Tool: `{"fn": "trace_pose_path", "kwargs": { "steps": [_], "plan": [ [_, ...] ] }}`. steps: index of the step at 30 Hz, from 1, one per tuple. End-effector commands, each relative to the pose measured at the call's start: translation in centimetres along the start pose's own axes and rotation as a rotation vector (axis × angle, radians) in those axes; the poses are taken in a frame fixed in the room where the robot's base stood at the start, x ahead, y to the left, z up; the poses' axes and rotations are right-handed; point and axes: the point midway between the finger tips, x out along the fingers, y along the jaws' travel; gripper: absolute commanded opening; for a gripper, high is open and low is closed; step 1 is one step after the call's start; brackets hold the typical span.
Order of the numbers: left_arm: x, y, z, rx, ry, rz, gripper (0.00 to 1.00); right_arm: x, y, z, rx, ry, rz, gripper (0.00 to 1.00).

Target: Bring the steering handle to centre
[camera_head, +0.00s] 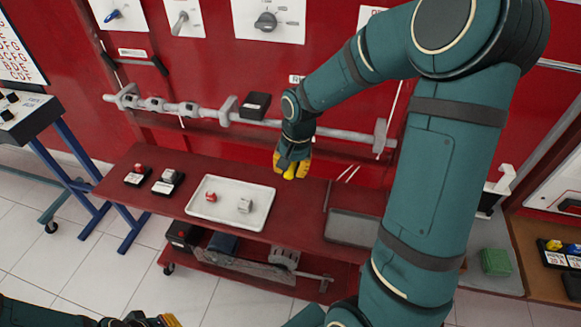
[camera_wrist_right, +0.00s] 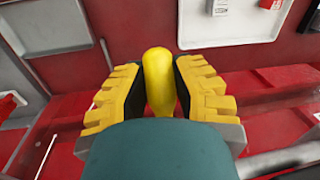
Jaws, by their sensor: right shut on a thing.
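The steering handle (camera_wrist_right: 159,80) is a smooth, rounded yellow handle in the right wrist view. It stands between the two dark-padded, yellow-toothed fingers of my right gripper (camera_wrist_right: 160,88), which is shut on it. Its lower part is hidden behind my gripper's body. In the head view my right gripper (camera_head: 291,170) points down at the back edge of the red bench, in front of the grey shaft. The handle's mount is hidden there. My left gripper (camera_head: 155,321) shows only partly at the bottom edge, and its fingers are cut off.
A white tray (camera_head: 214,215) with a red and a grey piece lies on the red bench (camera_head: 150,199). A grey tray (camera_head: 352,229) lies to its right. A long grey shaft (camera_head: 342,133) runs behind my gripper.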

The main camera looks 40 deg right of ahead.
Motion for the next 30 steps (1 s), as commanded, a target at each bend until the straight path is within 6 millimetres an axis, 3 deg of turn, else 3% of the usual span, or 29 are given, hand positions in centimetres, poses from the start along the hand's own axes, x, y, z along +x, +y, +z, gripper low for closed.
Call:
{"fn": "trace_pose_path", "kwargs": {
  "steps": [11, 16, 30],
  "plan": [
    [-1.9, 0.7, 0.1, -0.001, -0.008, 0.0, 0.0, -0.8, -0.1, 0.5, 0.01, -0.071, -0.003, 0.0],
    [-4.3, 1.6, 0.2, -0.003, -0.016, 0.001, 0.0, -1.9, -0.2, 0.9, 0.023, -0.162, -0.011, 0.0],
    [-9.6, 3.6, -2.5, -0.02, 0.044, -0.006, 0.0, -4.9, -0.8, 1.9, 0.06, -0.473, -0.042, 0.0]
  ]
}}
